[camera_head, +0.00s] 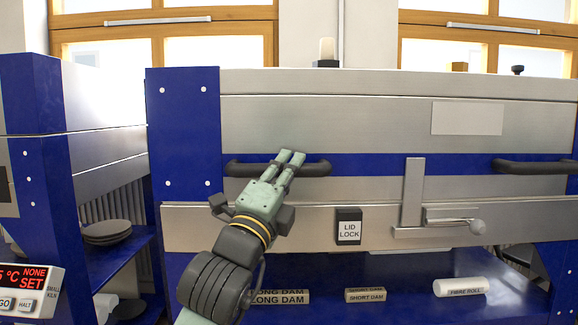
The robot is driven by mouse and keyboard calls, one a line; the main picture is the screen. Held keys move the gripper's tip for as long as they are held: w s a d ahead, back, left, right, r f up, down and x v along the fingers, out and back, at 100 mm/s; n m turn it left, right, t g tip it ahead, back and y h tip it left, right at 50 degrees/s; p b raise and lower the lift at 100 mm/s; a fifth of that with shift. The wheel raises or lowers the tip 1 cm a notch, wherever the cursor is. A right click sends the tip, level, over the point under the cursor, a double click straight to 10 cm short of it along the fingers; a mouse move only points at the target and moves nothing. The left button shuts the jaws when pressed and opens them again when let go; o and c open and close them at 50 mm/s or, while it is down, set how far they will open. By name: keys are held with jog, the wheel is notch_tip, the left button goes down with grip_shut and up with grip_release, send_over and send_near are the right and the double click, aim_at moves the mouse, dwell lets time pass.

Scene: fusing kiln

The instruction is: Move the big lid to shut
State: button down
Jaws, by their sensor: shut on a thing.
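The big lid (340,120) is the wide steel and blue upper part of the kiln, and it looks down on the lower steel body (290,223). It has two dark bar handles, a left one (240,169) and a right one (522,166). My gripper (289,158) is shut on the left handle near its right end, and its fingers hide part of the bar. A black lid lock box (348,228) sits on the body below.
A blue shelf under the kiln holds a long dam block (280,297), a short dam block (365,295) and a white fibre roll (461,287). A smaller kiln (100,130) with a red display (28,277) stands at left. Dark plates (107,231) are stacked there.

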jog(key=shift+w+d+f, duration=0.1)
jog(key=shift+f, duration=0.6)
jog(key=c, duration=1.4)
grip_release()
jog(key=shift+r, duration=0.15)
jog(key=v, duration=1.2)
jog(key=shift+r, duration=0.1)
